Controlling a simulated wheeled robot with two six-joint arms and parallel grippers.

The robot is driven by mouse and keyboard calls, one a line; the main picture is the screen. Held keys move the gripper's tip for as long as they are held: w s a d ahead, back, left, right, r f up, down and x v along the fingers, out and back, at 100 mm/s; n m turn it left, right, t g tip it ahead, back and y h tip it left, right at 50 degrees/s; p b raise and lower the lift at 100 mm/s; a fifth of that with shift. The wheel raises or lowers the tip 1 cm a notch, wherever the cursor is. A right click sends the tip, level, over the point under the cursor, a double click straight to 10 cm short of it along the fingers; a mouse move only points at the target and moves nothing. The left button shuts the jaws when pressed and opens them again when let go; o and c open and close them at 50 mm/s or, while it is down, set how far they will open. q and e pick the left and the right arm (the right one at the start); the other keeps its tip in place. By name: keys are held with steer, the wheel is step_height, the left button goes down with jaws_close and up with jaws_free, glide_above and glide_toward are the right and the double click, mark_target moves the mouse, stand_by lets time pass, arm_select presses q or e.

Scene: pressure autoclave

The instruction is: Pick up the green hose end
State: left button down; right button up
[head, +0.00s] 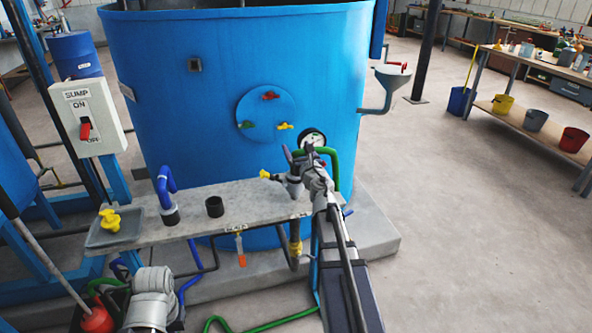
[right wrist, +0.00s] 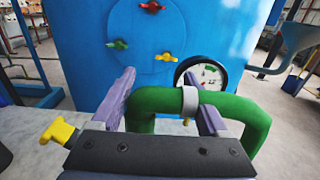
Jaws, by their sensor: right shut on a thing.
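The green hose end (right wrist: 165,100) is a thick green bent tube with a pale grey collar. In the right wrist view it lies across between the two purple-grey fingers of my right gripper (right wrist: 163,88), which is shut on it. In the head view my right gripper (head: 307,160) is above the right end of the grey bench, in front of the blue tank, and the green hose (head: 333,163) arches beside it and runs down behind my arm. The fingers partly hide the hose.
The grey bench (head: 235,212) bears a blue elbow pipe (head: 166,190), a black socket (head: 214,206) and a yellow fitting (head: 109,220). The blue tank (head: 180,90) stands close behind, with a pressure gauge (right wrist: 202,72) near the hose.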

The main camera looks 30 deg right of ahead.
jaws_close()
steer(key=shift+r, duration=0.1)
stand_by(0.3)
step_height(320, 180, up, 10)
steer(key=p, duration=1)
